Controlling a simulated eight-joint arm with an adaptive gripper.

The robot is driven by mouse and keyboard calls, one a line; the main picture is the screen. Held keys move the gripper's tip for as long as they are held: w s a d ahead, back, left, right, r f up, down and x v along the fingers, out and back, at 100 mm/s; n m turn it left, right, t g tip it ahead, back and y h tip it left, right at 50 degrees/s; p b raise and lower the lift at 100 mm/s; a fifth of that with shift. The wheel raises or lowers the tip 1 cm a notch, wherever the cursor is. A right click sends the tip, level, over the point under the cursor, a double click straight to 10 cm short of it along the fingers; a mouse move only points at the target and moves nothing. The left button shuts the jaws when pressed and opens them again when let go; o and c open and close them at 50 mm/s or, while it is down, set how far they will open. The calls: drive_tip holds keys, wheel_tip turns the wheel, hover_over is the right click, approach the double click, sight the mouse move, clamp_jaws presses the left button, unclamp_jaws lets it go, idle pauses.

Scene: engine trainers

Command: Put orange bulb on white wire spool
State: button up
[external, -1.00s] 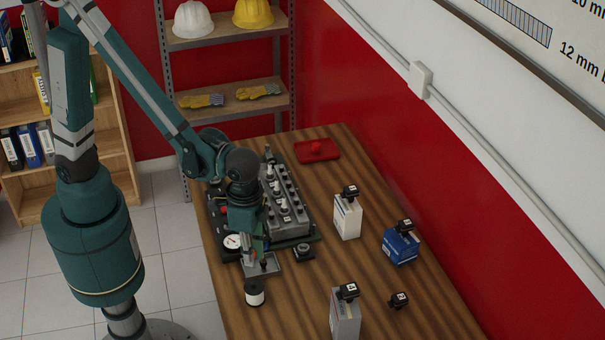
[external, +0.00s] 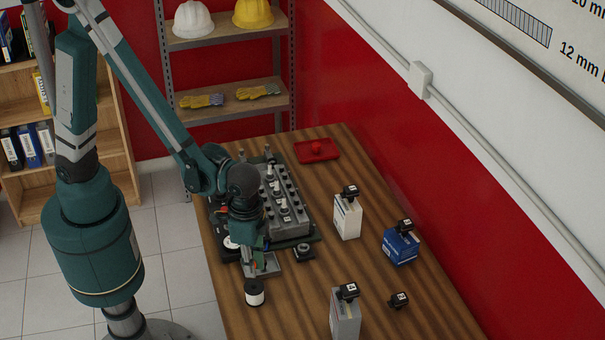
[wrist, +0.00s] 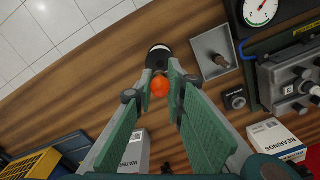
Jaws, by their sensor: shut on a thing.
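The orange bulb (wrist: 160,86) is between the fingertips of my gripper (wrist: 161,80) in the wrist view, and the fingers are shut on it. The white wire spool (external: 255,298), with a dark top, stands upright on the wooden table near its left edge. It also shows in the wrist view (wrist: 158,58), just beyond the fingertips and partly hidden by them. In the external view my gripper (external: 252,274) points down close to the spool, and the bulb cannot be made out there. The gap between bulb and spool cannot be judged.
A grey metal tray (wrist: 211,54) lies right beside the spool. The engine trainer (external: 286,205) with its gauge stands behind. A white box (external: 347,218), a blue box (external: 400,247) and a grey box (external: 344,318) stand to the right. A red tray (external: 329,154) lies at the back.

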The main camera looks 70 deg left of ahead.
sight(254, 287)
drive_tip(key=shift+f, duration=0.95)
drive_tip(key=shift+f, duration=2.05)
drive_tip(key=shift+f, duration=0.2)
drive_tip(key=o, duration=0.7)
drive_tip(key=shift+r, duration=0.2)
drive_tip(key=shift+r, duration=6)
